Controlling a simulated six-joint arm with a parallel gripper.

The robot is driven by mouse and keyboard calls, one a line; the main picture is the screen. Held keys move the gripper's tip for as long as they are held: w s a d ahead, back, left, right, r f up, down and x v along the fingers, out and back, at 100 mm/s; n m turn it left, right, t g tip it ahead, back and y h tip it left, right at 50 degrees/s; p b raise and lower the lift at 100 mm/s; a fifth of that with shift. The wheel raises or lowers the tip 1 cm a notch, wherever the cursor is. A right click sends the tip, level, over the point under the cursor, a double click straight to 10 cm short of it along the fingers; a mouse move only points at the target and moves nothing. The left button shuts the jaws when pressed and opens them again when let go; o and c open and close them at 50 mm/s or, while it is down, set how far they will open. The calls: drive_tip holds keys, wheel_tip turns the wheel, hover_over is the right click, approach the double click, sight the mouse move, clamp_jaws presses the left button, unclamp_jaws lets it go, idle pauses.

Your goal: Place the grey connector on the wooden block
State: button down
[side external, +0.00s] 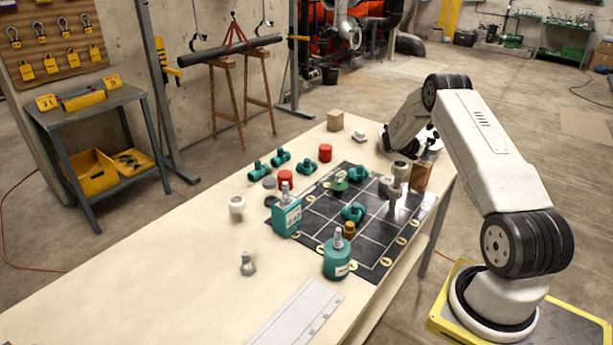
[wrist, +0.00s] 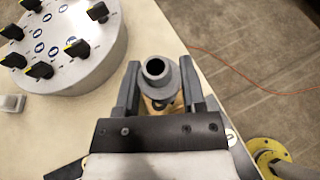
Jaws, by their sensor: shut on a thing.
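The grey connector (wrist: 166,83) is between the two fingers of my gripper (wrist: 160,92) in the wrist view, its round open end facing the camera. My gripper is shut on it. In the side view my gripper (side external: 430,150) is small and dark, directly above a brown wooden block (side external: 421,178) near the table's right edge. A bit of wood colour shows under the connector in the wrist view. I cannot tell whether the connector touches the block.
A black gridded mat (side external: 374,228) holds green fittings and a grey upright fitting (side external: 397,182) left of the wooden block. A grey disc with yellow-black handles (wrist: 75,50) lies close to the left in the wrist view. The table's left front is mostly clear.

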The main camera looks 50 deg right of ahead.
drive_tip(key=shift+f, duration=0.2)
drive_tip(key=shift+f, duration=0.5)
drive_tip(key=shift+c, duration=0.9)
unclamp_jaws()
drive_tip(key=shift+r, duration=0.1)
drive_tip(key=shift+r, duration=0.45)
drive_tip(key=v, duration=1.2)
